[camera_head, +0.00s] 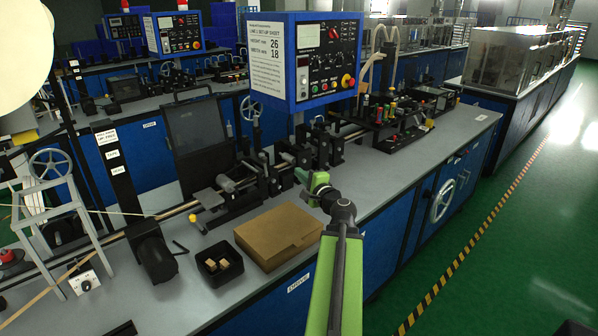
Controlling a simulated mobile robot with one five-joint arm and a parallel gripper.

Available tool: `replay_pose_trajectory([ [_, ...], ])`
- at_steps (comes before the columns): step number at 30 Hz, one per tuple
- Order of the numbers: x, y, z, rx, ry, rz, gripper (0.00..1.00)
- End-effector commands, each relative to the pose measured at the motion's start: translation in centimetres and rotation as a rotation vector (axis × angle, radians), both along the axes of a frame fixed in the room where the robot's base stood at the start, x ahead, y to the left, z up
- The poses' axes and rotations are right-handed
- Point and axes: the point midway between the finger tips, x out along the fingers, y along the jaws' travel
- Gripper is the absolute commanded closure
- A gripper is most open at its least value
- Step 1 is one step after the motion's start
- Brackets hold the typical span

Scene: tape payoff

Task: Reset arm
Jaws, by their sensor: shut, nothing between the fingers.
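My green and black arm reaches up from the bottom middle over the grey bench (395,180). It bends at a dark joint, and my gripper (300,175) is at its far end, pointing left toward the black tape machine (245,185). The gripper is small and dark here. It is shut and I see nothing in it. It looks apart from the brown cardboard box (278,236), which lies closed nearer to me on the bench. Whether the gripper touches the machine parts behind it cannot be told.
A black tray (219,280) with small wooden blocks sits left of the box. A black motor (152,252) and a grey reel frame (47,210) stand further left. A blue control panel (300,62) rises behind. Green floor (500,240) is open at right.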

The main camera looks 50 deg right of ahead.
Motion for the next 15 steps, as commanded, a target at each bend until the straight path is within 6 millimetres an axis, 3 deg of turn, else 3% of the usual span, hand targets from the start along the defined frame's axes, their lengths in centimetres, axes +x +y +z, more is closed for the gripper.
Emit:
replay_pose_trajectory([
  [15,0.82,0.99,0.29,0.001,0.0,0.014,1.0],
])
